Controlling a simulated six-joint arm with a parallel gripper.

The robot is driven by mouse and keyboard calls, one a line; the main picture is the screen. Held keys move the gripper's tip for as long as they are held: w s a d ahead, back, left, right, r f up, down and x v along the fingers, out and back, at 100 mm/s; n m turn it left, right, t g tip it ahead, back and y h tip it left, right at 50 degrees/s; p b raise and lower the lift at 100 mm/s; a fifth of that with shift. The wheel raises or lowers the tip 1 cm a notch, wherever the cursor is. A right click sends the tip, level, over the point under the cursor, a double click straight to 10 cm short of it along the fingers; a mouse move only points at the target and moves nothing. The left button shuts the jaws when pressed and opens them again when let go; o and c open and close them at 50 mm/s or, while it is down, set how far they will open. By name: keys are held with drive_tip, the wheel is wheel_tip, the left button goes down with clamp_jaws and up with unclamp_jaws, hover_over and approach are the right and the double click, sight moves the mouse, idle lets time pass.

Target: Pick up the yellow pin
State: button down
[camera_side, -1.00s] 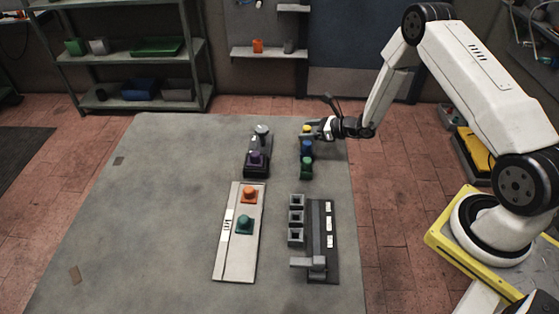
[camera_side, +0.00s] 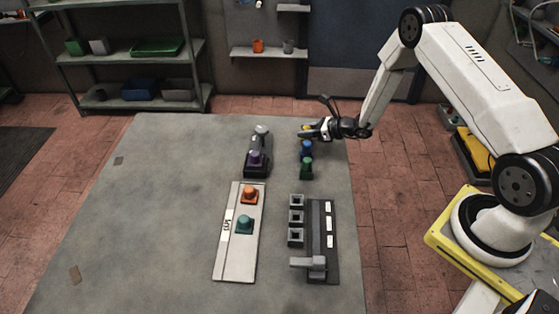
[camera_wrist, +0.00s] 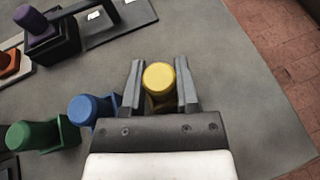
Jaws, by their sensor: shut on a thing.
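The yellow pin (camera_wrist: 159,78) sits between the two fingers of my gripper (camera_wrist: 159,85) in the wrist view, and the fingers are shut on it. In the side view the yellow pin (camera_side: 306,127) shows only as a small patch behind my gripper (camera_side: 308,133), at the far right part of the table. The lower part of the pin is hidden by the gripper, and I cannot tell whether it is lifted. A blue pin (camera_side: 306,147) and a green pin (camera_side: 306,168) stand in a row in front of it.
The blue pin (camera_wrist: 92,110) and green pin (camera_wrist: 36,136) are close to my gripper's left in the wrist view. A press with a purple pin (camera_side: 257,158) stands left. A pale board (camera_side: 232,262) holds orange and teal pins. Square grey sockets (camera_side: 296,237) stand at front right.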

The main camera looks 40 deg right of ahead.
drive_tip(key=shift+r, duration=0.1)
drive_tip(key=shift+r, duration=0.75)
drive_tip(key=s+a+r, duration=0.2)
drive_tip(key=s+r, duration=0.9)
drive_tip(key=s, duration=0.2)
drive_tip(key=shift+s+r, duration=0.15)
drive_tip(key=shift+s, duration=0.25)
drive_tip(key=shift+a, duration=0.15)
